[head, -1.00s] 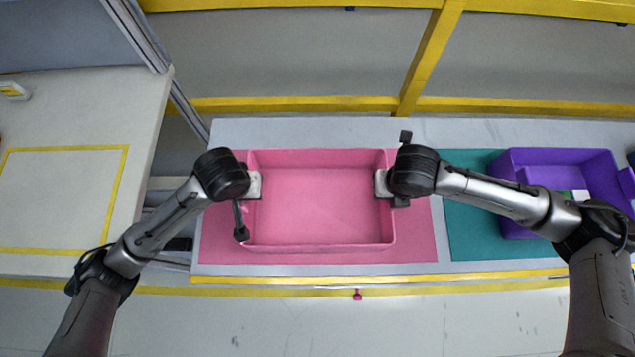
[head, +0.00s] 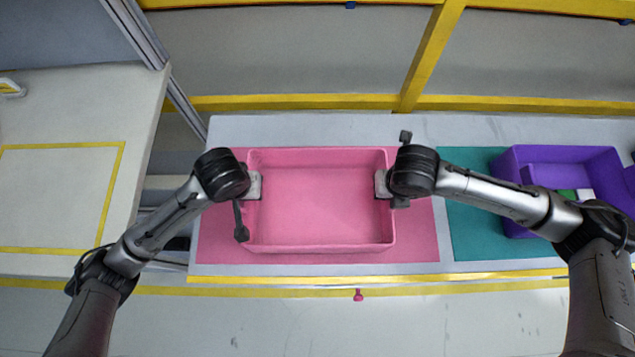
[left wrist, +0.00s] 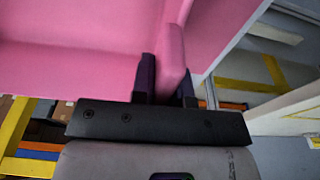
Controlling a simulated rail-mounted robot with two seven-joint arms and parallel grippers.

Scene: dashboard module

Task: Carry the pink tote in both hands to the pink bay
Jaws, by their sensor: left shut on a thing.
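The pink tote (head: 320,205) is an empty open box over the pink bay (head: 420,250), a pink mat area on the grey bench; I cannot tell if a small gap is left beneath it. My left gripper (head: 254,185) is at the tote's left wall. In the left wrist view, its two dark fingers (left wrist: 168,85) are shut on the pink wall, one on each side. My right gripper (head: 381,184) is at the tote's right wall; its fingers are hidden by the wrist, so its grip cannot be seen.
A teal mat (head: 468,225) lies to the right, with a purple tote (head: 560,165) on it holding a green and a white item. A white table (head: 60,120) with a yellow outlined square stands at left. A yellow frame (head: 280,103) runs behind the bench (head: 330,127).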

